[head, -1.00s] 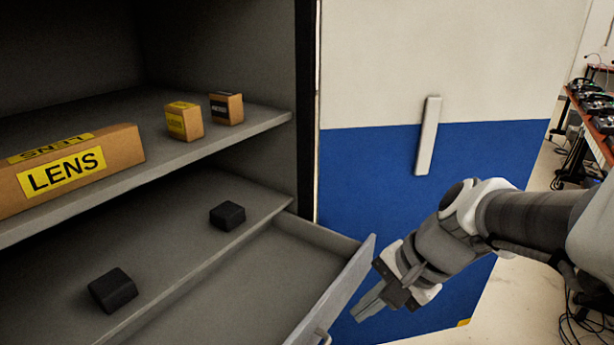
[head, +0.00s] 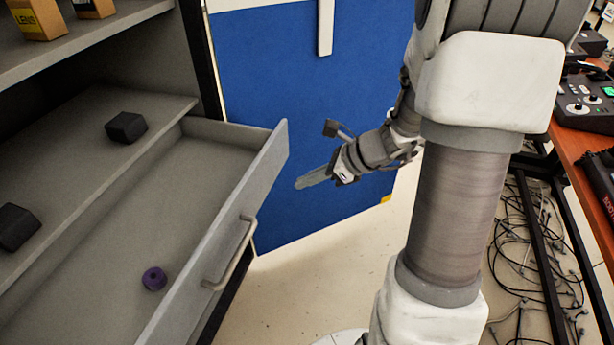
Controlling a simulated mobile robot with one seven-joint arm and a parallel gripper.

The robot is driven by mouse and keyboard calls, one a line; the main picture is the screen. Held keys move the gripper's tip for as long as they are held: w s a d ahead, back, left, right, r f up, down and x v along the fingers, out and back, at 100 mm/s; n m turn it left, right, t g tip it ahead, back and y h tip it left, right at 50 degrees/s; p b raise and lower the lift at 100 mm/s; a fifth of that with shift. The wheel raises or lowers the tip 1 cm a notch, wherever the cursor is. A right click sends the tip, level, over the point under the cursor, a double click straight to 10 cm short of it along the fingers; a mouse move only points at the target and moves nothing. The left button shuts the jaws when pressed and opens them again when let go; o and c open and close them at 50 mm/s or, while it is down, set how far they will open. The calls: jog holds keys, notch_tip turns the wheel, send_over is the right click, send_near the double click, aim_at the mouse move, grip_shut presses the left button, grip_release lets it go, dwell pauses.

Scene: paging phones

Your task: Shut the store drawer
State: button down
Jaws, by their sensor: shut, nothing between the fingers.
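The store drawer (head: 262,185) is a grey metal drawer below the shelves, and it stands pulled out. Its front carries a bar handle (head: 236,256). A small purple ring-shaped object (head: 154,279) lies on the drawer floor. My gripper (head: 300,184) is shut and empty. It appears just right of the drawer front's far corner, pointing left, with a gap between them in the picture. How far it is from the drawer in depth is hard to tell.
Black blocks (head: 126,127) sit on the shelf above the drawer, and boxes stand on the upper shelf. A blue and white cabinet door (head: 300,85) stands open behind. A table (head: 575,150) with devices is at right, with cables beneath. Pale floor is clear before the drawer.

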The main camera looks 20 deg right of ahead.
aim_at(260, 190)
jog(key=x, duration=0.2)
jog(key=r+b+x, duration=0.1)
jog(key=x, duration=0.2)
jog(key=a+x, duration=0.1)
jog(key=x, duration=0.2)
jog(key=shift+w+a+r+b, duration=0.1)
jog(key=shift+w+a+b, duration=0.15)
jog(key=shift+w, duration=0.25)
jog(key=shift+w+a, duration=0.25)
jog(key=shift+a, duration=0.05)
jog(key=w+a+p, duration=0.2)
jog(key=w+a, duration=0.3)
jog(key=a, duration=0.2)
jog(key=w+a+p, duration=0.2)
jog(key=w+a, duration=0.4)
jog(key=a, duration=0.1)
jog(key=w+a+p, duration=0.2)
jog(key=w+a, duration=0.4)
jog(key=a, duration=0.2)
jog(key=shift+r, duration=0.1)
jog(key=shift+w+a, duration=0.15)
jog(key=shift+a+r, duration=0.1)
jog(key=shift+r, duration=0.1)
